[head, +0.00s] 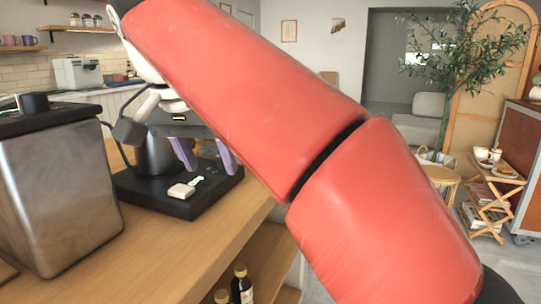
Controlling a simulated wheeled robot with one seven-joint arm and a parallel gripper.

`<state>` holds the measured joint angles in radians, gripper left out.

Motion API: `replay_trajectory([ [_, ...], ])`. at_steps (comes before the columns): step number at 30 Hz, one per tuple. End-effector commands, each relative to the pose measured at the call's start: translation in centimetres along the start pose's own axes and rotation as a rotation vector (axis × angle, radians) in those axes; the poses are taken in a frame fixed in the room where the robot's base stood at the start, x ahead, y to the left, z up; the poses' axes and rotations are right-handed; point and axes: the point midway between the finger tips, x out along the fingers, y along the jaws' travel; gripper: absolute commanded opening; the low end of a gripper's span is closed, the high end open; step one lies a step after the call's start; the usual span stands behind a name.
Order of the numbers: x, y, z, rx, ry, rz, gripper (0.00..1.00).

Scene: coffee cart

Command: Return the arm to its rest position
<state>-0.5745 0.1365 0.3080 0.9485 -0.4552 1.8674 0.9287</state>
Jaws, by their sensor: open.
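My red arm (250,85) crosses the middle of the head view and hides much of the scene behind it. Its white wrist (165,100) bends down at the left of the arm. My gripper (213,170) has two purple fingers, set apart with nothing visible between them. The fingers appear over a black base (145,200) on the wooden counter (165,250). I cannot tell how high above it they are.
A metal box with a black top (55,190) stands at the left of the counter. Bottles (241,285) stand on a shelf below. A tree (440,65), a stool (441,180) and a wooden rack (490,200) are at right.

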Motion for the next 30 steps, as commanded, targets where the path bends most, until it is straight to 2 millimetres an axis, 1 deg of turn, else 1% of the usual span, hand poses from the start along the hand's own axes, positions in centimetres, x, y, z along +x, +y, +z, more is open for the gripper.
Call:
replay_trajectory([
  [1,0.3,0.8,0.0,-0.01,0.004,0.003,0.5],
  [5,1.6,2.6,0.0,-0.053,0.013,0.004,0.5],
  [8,2.9,4.6,0.2,-0.09,0.017,0.005,0.5],
  [11,4.9,7.5,0.9,-0.13,0.02,0.002,0.5],
  [14,7.8,11.2,2.2,-0.17,0.019,-0.01,0.5],
  [15,9.0,12.7,3.0,-0.182,0.018,-0.017,0.5],
  [17,11.0,14.9,4.4,-0.197,0.017,-0.03,0.5],
  [18,12.3,16.4,5.4,-0.202,0.016,-0.04,0.5],
  [20,14.4,18.6,7.2,-0.208,0.02,-0.057,0.5],
  [21,15.8,19.9,8.5,-0.21,0.022,-0.068,0.5],
  [24,19.0,22.5,11.6,-0.208,0.037,-0.096,0.5],
  [27,21.5,24.3,14.3,-0.201,0.054,-0.118,0.5],
  [30,23.1,25.2,16.1,-0.196,0.067,-0.132,0.5],
])
